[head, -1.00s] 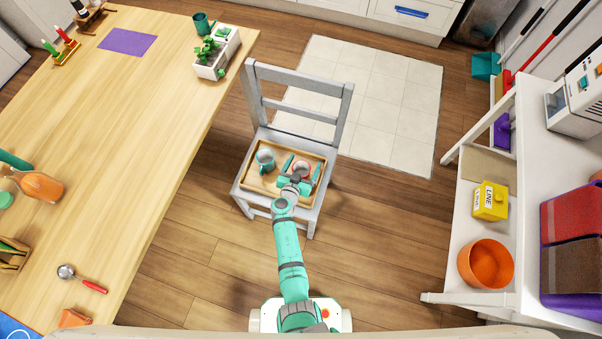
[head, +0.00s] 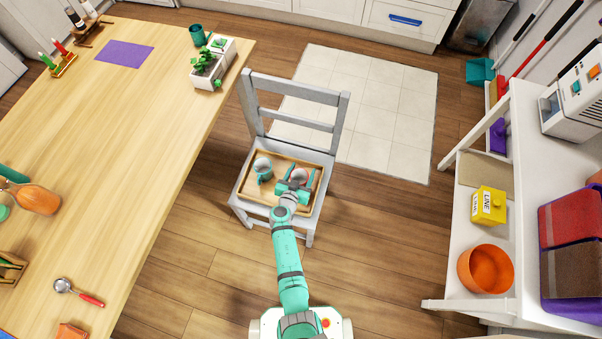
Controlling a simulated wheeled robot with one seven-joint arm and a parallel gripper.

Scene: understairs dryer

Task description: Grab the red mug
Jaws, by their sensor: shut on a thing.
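The red mug (head: 300,175) is at the right side of a wooden tray (head: 247,188) on the grey chair seat. My gripper (head: 297,177) is over the tray and shut on the red mug, with its teal fingers on either side of it. The gripper and wrist hide part of the mug, and I cannot tell whether its base touches the tray.
The grey chair's backrest (head: 293,105) rises behind the tray. A long wooden table (head: 130,130) is on the left. White shelving (head: 535,190) with a yellow box (head: 489,204) and orange bowl (head: 486,269) is on the right. Floor between is clear.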

